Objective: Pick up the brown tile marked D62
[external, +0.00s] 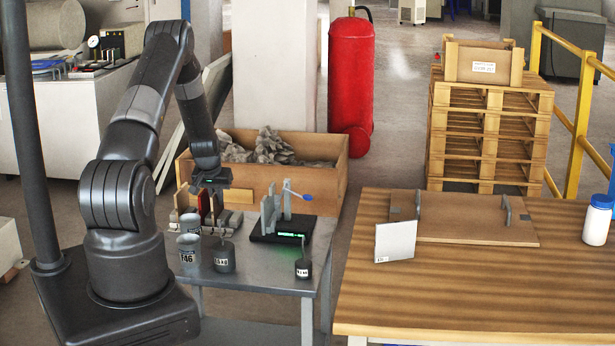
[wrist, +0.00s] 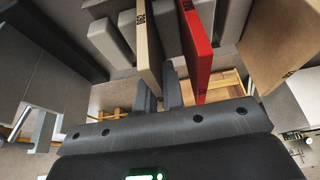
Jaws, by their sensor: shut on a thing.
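My gripper (external: 213,190) is low over the row of upright tiles at the back left of the grey table. In the wrist view its two dark fingers (wrist: 159,92) are on either side of the lower end of a light brown tile (wrist: 149,45), shut on it. This tile also shows just under the gripper in the external view (external: 218,202). It has a dark mark that I cannot read. A red tile (wrist: 197,45) stands beside it, apart from the fingers. A wider brown tile (wrist: 275,40) stands beyond the red one, with a small unreadable mark.
A black device with a green display (external: 283,238) and a blue-knobbed lever stands right of the tiles. Grey cylinders (external: 188,250) stand in front. A wooden crate of rubble (external: 325,147) is behind. The wooden table (external: 480,290) at right holds a white panel (external: 395,241).

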